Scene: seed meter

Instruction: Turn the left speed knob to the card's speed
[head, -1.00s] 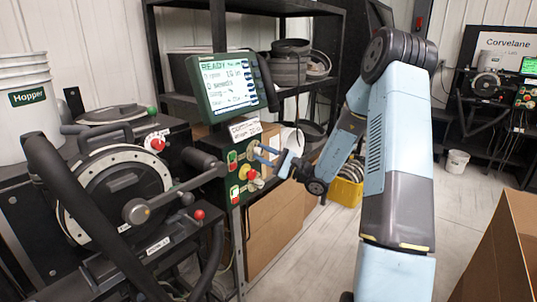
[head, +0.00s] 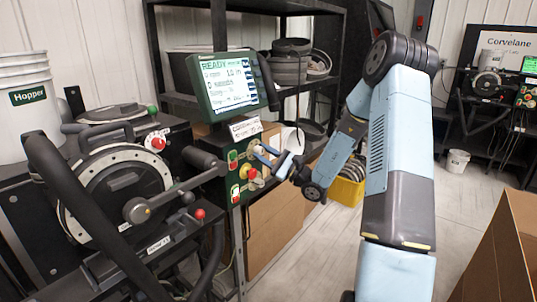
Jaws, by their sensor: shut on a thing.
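The control box (head: 216,190) under the screen has green and red buttons, a red stop button (head: 251,174) and pale knobs. My gripper (head: 262,153) is at the upper part of this panel, shut on a knob (head: 257,150), which its fingers mostly hide. The knob's pointer and scale are too small to read. The screen (head: 225,83) shows "READY" and lines of small text; one value reads about 10. A white card (head: 245,129) with small lettering stands on top of the box; its speed is not legible.
The seed meter (head: 118,190) with its round disc and black crank fills the left. A white Hopper bucket (head: 27,105) stands behind it. A black shelf (head: 180,99) and a yellow crate (head: 347,190) are behind my arm.

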